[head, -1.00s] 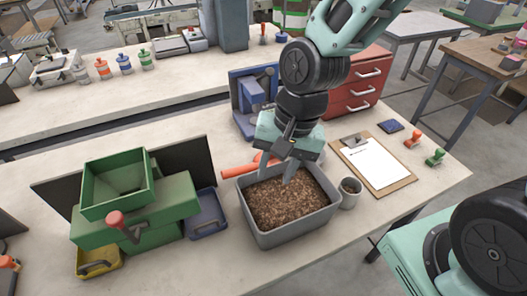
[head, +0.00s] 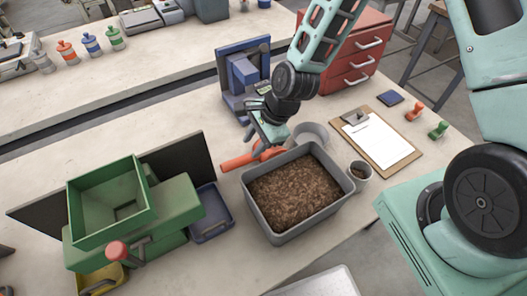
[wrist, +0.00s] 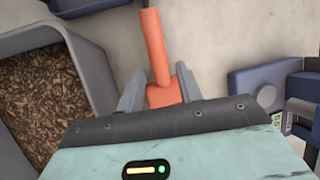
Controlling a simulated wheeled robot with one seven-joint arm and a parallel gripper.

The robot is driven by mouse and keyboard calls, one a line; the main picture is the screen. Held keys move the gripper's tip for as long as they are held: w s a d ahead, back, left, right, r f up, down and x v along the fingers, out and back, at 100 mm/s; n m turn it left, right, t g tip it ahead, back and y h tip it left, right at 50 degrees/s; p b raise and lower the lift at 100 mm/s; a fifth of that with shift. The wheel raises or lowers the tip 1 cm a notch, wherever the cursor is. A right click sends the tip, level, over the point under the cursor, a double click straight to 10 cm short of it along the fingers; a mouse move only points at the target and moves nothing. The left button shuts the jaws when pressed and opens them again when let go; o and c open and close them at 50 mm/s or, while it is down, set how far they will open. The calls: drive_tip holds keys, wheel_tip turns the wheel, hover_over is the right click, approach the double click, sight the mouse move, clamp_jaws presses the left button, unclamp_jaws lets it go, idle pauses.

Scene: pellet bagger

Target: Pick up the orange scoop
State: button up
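The orange scoop (head: 239,161) lies on the bench just behind the back left of the grey tub of brown pellets (head: 281,237). Its handle points left in the head view. My gripper (head: 262,148) is low over the scoop's right end and hides part of it. In the wrist view, the scoop's handle (wrist: 152,45) runs up from between the two fingers of my gripper (wrist: 160,88). The fingers stand apart, one on each side of the scoop, and look open. Whether either finger touches it is hard to tell.
A green hopper machine (head: 110,207) with a blue tray (head: 211,214) stands left. A blue device (head: 242,78) and red drawers (head: 345,50) stand behind. A grey round container (head: 311,135), a small pellet cup (head: 360,172) and a clipboard (head: 377,142) are to the right.

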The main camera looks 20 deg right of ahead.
sight(245, 158)
drive_tip(key=x, duration=0.2)
drive_tip(key=shift+a+f, duration=0.15)
drive_tip(key=shift+f, duration=0.2)
drive_tip(key=shift+p+x, duration=1.35)
drive_tip(key=shift+x, duration=1.3)
drive_tip(key=shift+s, duration=0.1)
clamp_jaws()
